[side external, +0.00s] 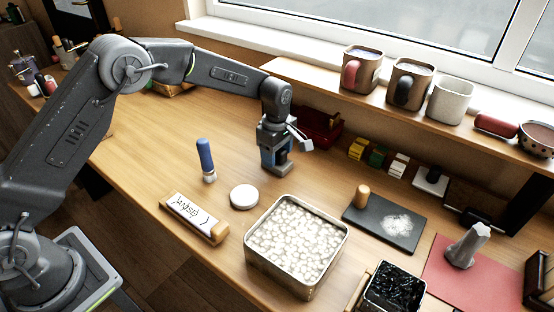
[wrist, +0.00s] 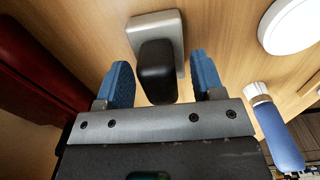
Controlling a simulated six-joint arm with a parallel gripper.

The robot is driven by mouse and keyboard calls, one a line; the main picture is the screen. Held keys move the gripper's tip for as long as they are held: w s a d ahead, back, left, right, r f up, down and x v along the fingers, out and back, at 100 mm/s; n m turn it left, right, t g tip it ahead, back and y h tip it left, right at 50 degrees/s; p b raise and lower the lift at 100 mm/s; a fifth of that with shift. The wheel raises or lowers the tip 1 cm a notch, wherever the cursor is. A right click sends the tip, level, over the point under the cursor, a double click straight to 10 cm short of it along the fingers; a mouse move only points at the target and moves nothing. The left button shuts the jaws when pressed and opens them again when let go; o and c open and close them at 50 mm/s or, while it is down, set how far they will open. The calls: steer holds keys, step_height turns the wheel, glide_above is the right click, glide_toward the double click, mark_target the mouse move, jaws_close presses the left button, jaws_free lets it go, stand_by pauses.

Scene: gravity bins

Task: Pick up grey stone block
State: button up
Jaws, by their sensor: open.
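A grey block with a black, knob-like upper part stands on the wooden table. In the wrist view its pale grey base (wrist: 168,27) is at the top, and the black part (wrist: 157,72) is between my blue finger pads. My gripper (wrist: 160,62) is open, with a visible gap between each pad and the black part. In the side view my gripper (side external: 275,156) points down low over the table, around the upper part of the block; the grey base (side external: 277,170) shows just below the fingers. Part of the block is hidden by the fingers there.
A blue-handled tool (side external: 206,160) and a white round disc (side external: 244,196) are near, toward the front. A dark red object (side external: 322,128) sits close behind. A square tin (side external: 265,273) with pale contents stands nearer the front.

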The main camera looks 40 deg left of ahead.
steer(key=shift+f, duration=0.35)
steer(key=shift+c, duration=0.3)
steer(key=shift+r, duration=0.1)
jaws_close()
steer(key=shift+r, duration=0.1)
steer(key=shift+r, duration=0.6)
step_height(320, 180, up, 3)
steer(key=shift+f, duration=0.1)
steer(key=s+a+r, duration=0.3)
steer(key=a+r, duration=0.3)
steer(key=a, duration=0.5)
steer(key=shift+s+r, duration=0.35)
